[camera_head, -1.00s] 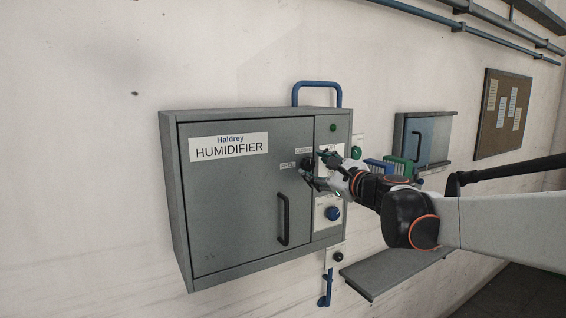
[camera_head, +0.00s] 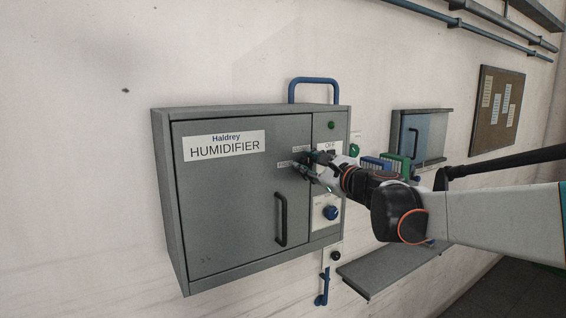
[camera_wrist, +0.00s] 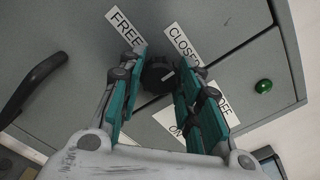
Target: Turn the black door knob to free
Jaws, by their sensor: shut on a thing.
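The black door knob (camera_wrist: 158,74) is on the grey door of the humidifier cabinet (camera_head: 225,215), near the door's right edge. In the wrist view it lies between my fingertips, with the FREE label (camera_wrist: 126,28) to its upper left and the CLOSED label (camera_wrist: 184,44) to its upper right. My gripper (camera_wrist: 156,78) is shut on the knob, one teal-padded finger on each side. In the head view my gripper (camera_head: 306,166) reaches in from the right and largely covers the knob. A pale line on the knob shows in the wrist view; its exact setting is hard to tell.
A black door handle (camera_head: 281,219) stands out below the knob and also shows in the wrist view (camera_wrist: 33,86). A blue knob (camera_head: 331,212) and a green lamp (camera_head: 332,125) sit on the right panel. A grey shelf (camera_head: 385,270) juts out at lower right.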

